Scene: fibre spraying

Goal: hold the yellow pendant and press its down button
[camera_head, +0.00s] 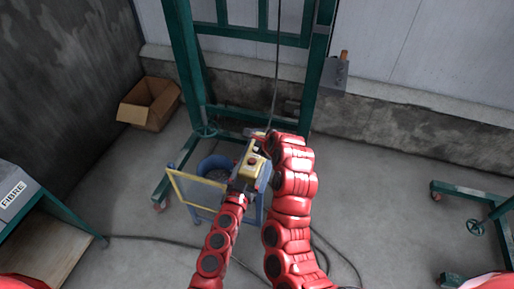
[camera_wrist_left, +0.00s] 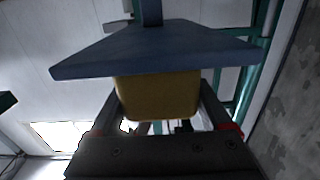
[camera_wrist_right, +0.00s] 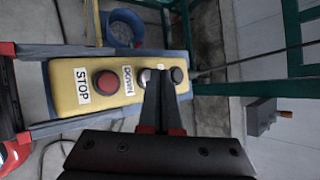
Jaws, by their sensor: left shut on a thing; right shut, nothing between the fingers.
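The yellow pendant (camera_head: 250,167) hangs at the end of a dark cable in the head view. In the right wrist view its face (camera_wrist_right: 70,100) shows a STOP label, a red button (camera_wrist_right: 106,83), a DOWN label (camera_wrist_right: 128,79), a pale button (camera_wrist_right: 144,76) and a black button (camera_wrist_right: 176,75). My left gripper (camera_head: 243,182) is shut on the pendant from below; its fingers flank the yellow body (camera_wrist_left: 158,97) in the left wrist view. My right gripper (camera_wrist_right: 161,74) is shut and empty, its tips over the face beside the pale button. Whether they touch it I cannot tell.
A green frame (camera_head: 188,70) stands behind the pendant. A blue bucket (camera_head: 213,167) and a yellow-edged panel (camera_head: 196,190) are just left of it. An open cardboard box (camera_head: 150,103) lies by the wall.

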